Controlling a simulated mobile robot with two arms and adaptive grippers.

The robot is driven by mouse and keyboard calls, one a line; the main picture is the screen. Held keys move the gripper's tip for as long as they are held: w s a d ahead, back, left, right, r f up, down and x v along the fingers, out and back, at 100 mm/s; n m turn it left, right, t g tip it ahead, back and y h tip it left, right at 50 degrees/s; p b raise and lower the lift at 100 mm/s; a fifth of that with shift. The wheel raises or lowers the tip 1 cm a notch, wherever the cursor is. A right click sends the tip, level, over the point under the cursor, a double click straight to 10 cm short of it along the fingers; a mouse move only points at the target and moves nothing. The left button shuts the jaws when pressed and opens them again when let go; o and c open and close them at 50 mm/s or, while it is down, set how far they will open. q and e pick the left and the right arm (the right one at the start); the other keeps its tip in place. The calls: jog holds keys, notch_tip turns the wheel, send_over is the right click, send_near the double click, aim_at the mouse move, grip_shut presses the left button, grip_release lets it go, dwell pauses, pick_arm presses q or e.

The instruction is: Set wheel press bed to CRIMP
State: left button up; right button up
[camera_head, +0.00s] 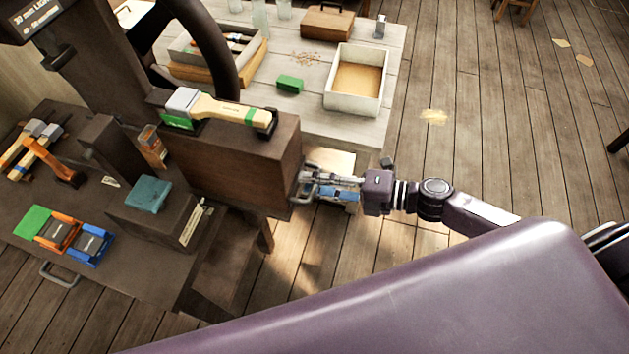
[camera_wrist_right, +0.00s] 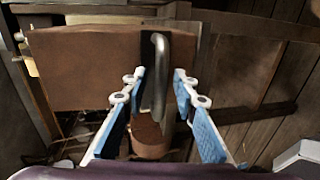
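The dark press column (camera_head: 95,60) stands at the upper left with a black handwheel (camera_head: 228,70) beside it. A brown wooden box-like part (camera_head: 235,165) juts from the press, and a metal bar handle (camera_wrist_right: 161,75) is on its end face. My right gripper (camera_head: 310,187) is at that end. In the wrist view its blue-padded fingers (camera_wrist_right: 160,80) are apart, one on each side of the handle, with gaps visible. A low dark block with a teal pad (camera_head: 148,195) carries a small paper label (camera_head: 191,225); I cannot read CRIMP anywhere. My left gripper is not in view.
A wooden-handled tool (camera_head: 215,107) lies on the brown part. Green, orange and blue pieces (camera_head: 90,246) and orange-handled tools (camera_head: 40,150) lie on the dark bench (camera_head: 110,275). A pale table (camera_head: 300,110) with a white tray (camera_head: 383,90) stands behind.

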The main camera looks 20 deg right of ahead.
jog(key=shift+c, duration=0.8)
grip_shut()
